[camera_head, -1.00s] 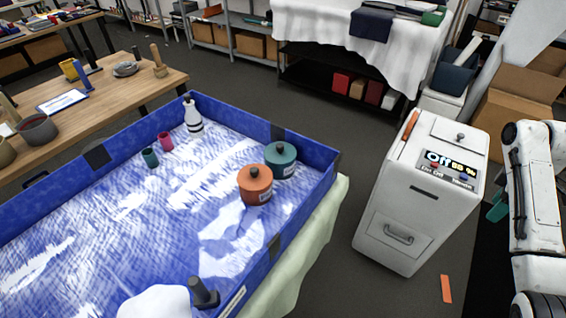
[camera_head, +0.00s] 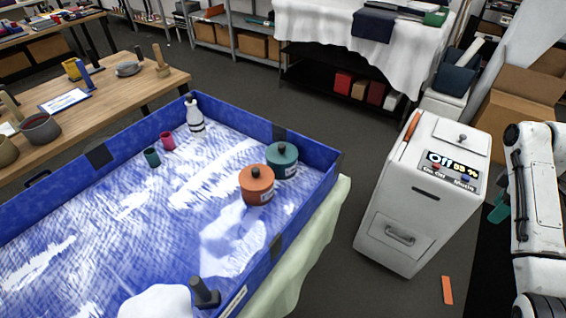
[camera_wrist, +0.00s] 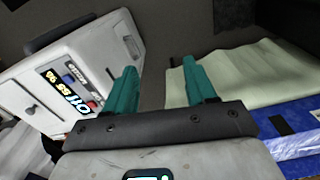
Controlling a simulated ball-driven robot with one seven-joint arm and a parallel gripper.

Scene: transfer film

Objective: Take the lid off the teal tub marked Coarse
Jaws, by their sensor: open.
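A teal tub (camera_head: 283,168) stands in the far right corner of the blue tray (camera_head: 311,152) in the head view. Its lid with a dark knob (camera_head: 281,148) sits on top. Its label is too small to read. An orange tub (camera_head: 256,190), also lidded with a dark knob, stands close in front and to its left, partly overlapping it in the picture. My gripper (camera_wrist: 162,82) shows in the wrist view with two teal fingers apart and nothing between them. In the head view a teal finger part (camera_head: 499,208) shows beside the arm at the right edge, well away from the tubs.
A white cabinet (camera_head: 385,225) with an "Off" display stands between the tray and my arm. A white bottle (camera_head: 195,118), a pink cup (camera_head: 167,142) and a green cup (camera_head: 151,158) stand in the tray. A dark-handled item (camera_head: 204,293) is at the near wall.

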